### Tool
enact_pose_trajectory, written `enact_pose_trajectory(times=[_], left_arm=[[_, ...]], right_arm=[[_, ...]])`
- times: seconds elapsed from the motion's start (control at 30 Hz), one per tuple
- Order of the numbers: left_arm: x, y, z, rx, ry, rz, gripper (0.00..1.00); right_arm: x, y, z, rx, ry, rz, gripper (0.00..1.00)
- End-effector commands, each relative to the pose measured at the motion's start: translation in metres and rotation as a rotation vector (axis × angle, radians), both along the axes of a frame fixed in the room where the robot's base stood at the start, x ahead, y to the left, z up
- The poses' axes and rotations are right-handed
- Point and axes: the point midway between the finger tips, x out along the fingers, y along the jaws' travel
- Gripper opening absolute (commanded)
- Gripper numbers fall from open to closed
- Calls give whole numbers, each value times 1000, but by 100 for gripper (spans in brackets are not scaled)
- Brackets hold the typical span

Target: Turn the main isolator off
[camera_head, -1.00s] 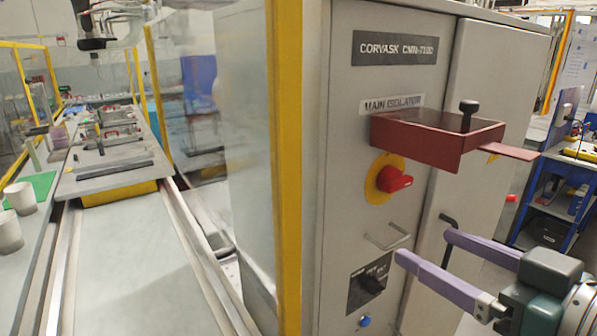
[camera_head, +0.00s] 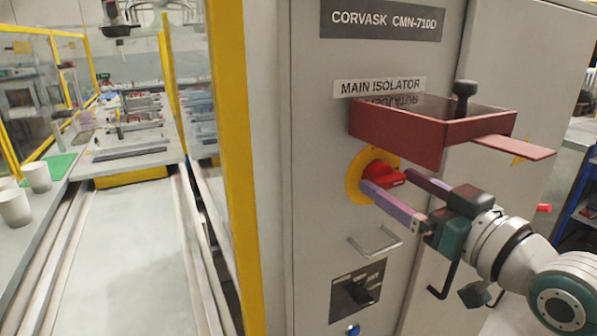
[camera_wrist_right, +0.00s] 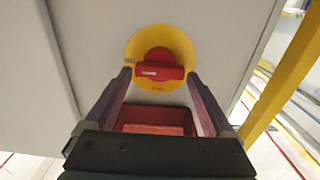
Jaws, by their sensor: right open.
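The main isolator is a red rotary handle (camera_head: 382,174) on a yellow round plate (camera_head: 356,184), on the grey cabinet front under the "MAIN ISOLATOR" label (camera_head: 380,87). In the right wrist view the red handle (camera_wrist_right: 159,72) lies across the yellow plate (camera_wrist_right: 158,33). My right gripper (camera_head: 388,184) is open at the isolator, its purple fingers reaching toward the handle from the right. In the right wrist view its fingertips (camera_wrist_right: 158,76) stand one on each side of the handle; contact cannot be told. My left gripper does not show.
A metal pull handle (camera_head: 376,243) and a black selector switch (camera_head: 361,290) sit below. A yellow post (camera_head: 230,150) stands left of the cabinet.

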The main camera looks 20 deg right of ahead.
Motion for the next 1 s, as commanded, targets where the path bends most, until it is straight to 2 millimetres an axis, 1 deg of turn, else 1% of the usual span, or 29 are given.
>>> enact_pose_trajectory(times=[0.03, 0.1, 0.2, 0.5, 1.0], left_arm=[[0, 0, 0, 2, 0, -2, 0], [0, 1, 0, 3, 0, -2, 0], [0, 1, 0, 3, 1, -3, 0], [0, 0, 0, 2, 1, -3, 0], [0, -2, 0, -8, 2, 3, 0]], right_arm=[[6, 1, 0, 1, -1, 0, 88], [12, 1, 0, 1, -1, 0, 88], [17, 2, 0, 1, 1, 1, 88], [18, 2, -1, 1, 1, 1, 88], [18, 2, 0, 1, 1, 1, 32]])
